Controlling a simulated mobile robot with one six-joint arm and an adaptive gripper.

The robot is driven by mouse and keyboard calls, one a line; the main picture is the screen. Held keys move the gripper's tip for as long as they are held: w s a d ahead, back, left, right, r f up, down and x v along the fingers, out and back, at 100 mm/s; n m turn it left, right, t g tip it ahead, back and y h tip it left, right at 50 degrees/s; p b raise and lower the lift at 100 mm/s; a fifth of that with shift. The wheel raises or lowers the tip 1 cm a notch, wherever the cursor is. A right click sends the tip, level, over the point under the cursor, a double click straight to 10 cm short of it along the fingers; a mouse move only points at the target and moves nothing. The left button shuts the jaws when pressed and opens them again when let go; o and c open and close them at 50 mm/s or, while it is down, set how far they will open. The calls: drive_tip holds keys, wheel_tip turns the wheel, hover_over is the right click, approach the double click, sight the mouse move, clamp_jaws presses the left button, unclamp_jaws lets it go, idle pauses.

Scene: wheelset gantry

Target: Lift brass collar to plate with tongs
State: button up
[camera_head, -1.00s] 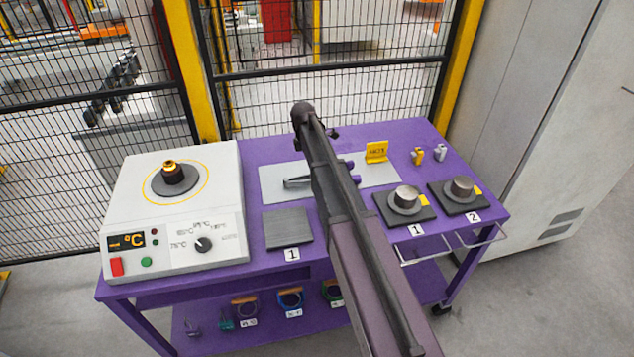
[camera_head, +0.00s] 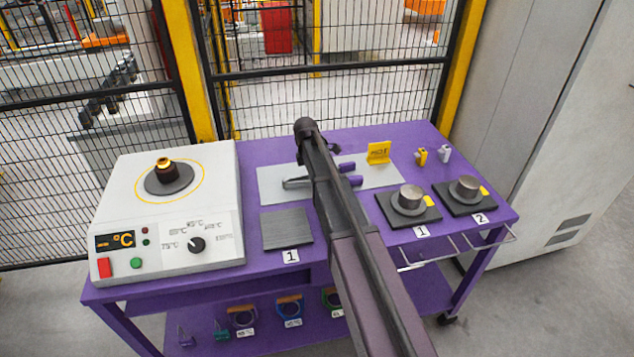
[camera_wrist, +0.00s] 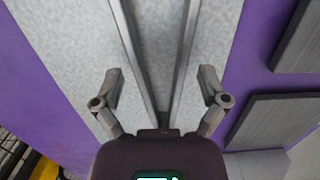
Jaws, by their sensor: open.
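The brass collar (camera_head: 163,163) sits on a dark stub at the centre of the round dark disc on the white heater at left. The tongs (camera_head: 297,182) lie on a light grey mat (camera_head: 272,196), purple handles to the right; my arm hides their middle. In the wrist view, my gripper (camera_wrist: 160,86) is open above the mat. The two metal arms of the tongs (camera_wrist: 163,60) run between its fingers and converge near the palm; the fingers look apart from them. A dark grey plate (camera_head: 287,229), labelled 1, lies empty in front of the mat.
The white heater (camera_head: 215,170) has a knob and a display. Two dark bases with metal cylinders (camera_head: 410,197) (camera_head: 466,188) stand at right. A yellow sign (camera_head: 378,152) and small clips stand behind. Mesh fencing (camera_head: 340,95) is beyond the purple cart (camera_head: 265,153).

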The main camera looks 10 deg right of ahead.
drive_tip(key=c, duration=0.7)
drive_tip(key=shift+r, duration=0.15)
wheel_tip(320, 180, up, 12)
drive_tip(key=p, duration=1.2)
drive_tip(key=shift+s+f, duration=0.1)
drive_tip(key=shift+f, duration=0.1)
idle(0.3)
